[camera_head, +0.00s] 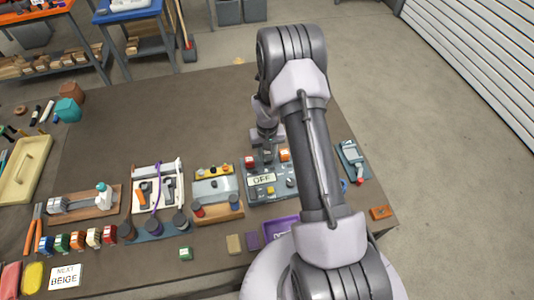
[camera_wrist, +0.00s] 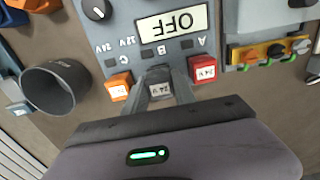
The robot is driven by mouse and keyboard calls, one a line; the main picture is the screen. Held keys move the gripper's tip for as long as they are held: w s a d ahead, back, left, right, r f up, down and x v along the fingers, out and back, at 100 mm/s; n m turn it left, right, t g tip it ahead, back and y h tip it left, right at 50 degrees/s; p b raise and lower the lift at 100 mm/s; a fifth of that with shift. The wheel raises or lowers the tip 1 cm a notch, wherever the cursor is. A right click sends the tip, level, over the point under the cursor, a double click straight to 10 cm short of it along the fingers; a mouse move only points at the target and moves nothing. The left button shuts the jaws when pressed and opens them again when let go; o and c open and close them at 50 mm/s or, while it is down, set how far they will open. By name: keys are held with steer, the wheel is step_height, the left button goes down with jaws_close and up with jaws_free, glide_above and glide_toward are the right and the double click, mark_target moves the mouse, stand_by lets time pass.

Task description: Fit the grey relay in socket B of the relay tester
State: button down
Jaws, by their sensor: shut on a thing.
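The relay tester (camera_head: 257,191) is a blue-grey box with a screen reading OFF; it also shows upside down in the wrist view (camera_wrist: 228,15). My gripper (camera_wrist: 161,85) is shut on the grey relay (camera_wrist: 158,89), whose pale label faces the camera. The relay is at the middle position, in line with the letter B, between a red relay (camera_wrist: 203,68) by the letter A and an orange relay (camera_wrist: 118,86). The fingers and relay hide the socket, so I cannot tell whether the relay is seated. In the head view my gripper (camera_head: 267,151) is above the tester's back edge.
A dark round cup (camera_wrist: 56,90) stands near the tester in the wrist view. A purple tray (camera_head: 277,229), a unit with a yellow strip (camera_head: 215,190) and a small blue-grey device (camera_head: 353,160) flank the tester. The back of the table is mostly clear.

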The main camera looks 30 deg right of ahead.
steer(key=shift+f, duration=0.15)
steer(key=shift+f+b, duration=0.35)
steer(key=shift+b, duration=0.1)
steer(key=shift+f+b, duration=0.45)
steer(key=shift+f, duration=0.05)
steer(key=c, duration=0.9)
jaws_free()
steer(key=shift+r, duration=0.1)
step_height(320, 180, up, 17)
steer(key=p, duration=0.3)
steer(key=shift+r, duration=0.2)
